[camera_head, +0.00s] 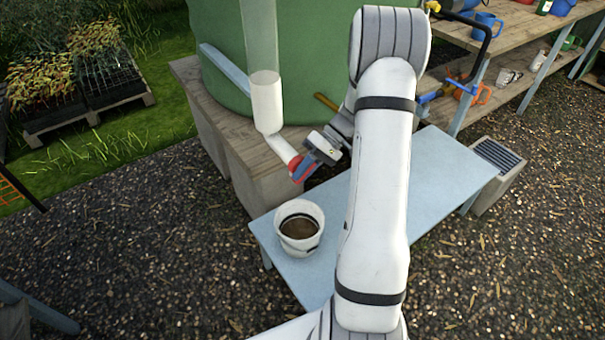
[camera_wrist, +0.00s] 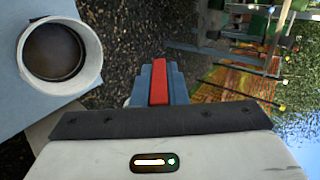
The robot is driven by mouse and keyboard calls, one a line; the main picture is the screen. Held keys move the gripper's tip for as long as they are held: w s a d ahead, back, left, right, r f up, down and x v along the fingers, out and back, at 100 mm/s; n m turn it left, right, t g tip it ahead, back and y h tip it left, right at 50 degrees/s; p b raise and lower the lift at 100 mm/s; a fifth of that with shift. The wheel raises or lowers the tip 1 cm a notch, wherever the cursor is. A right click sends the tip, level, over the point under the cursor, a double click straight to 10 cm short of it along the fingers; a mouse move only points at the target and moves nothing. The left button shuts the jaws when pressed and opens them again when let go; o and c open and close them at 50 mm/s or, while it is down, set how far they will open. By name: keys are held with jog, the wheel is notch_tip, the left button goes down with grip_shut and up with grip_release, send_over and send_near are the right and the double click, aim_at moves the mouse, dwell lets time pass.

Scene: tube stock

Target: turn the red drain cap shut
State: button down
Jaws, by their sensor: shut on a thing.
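The red drain cap (camera_head: 296,166) sits at the lower end of a white pipe (camera_head: 277,147) that comes down beside the green tank. My gripper (camera_head: 306,167) is shut on the cap, its blue-grey fingers partly covering it. In the wrist view, a red strip of the cap (camera_wrist: 159,82) shows between the blue fingers (camera_wrist: 158,90). How far the cap is turned cannot be told.
A white bucket (camera_head: 299,229) with dark brown contents stands on the light blue bench (camera_head: 440,180), below the cap; it also shows in the wrist view (camera_wrist: 88,22). The green tank (camera_head: 310,60) rests on a wooden-topped plinth (camera_head: 262,165) behind. Shelves (camera_head: 455,110) stand at right.

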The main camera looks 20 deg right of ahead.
jog(key=y, duration=0.4)
jog(key=shift+g+y+b, duration=0.3)
jog(key=shift+g+b, duration=0.1)
jog(key=shift+g+y+b, duration=0.3)
jog(key=shift+y, duration=1.1)
jog(key=c, duration=1.4)
grip_release()
jog(key=shift+r, duration=0.1)
jog(key=shift+c, duration=0.2)
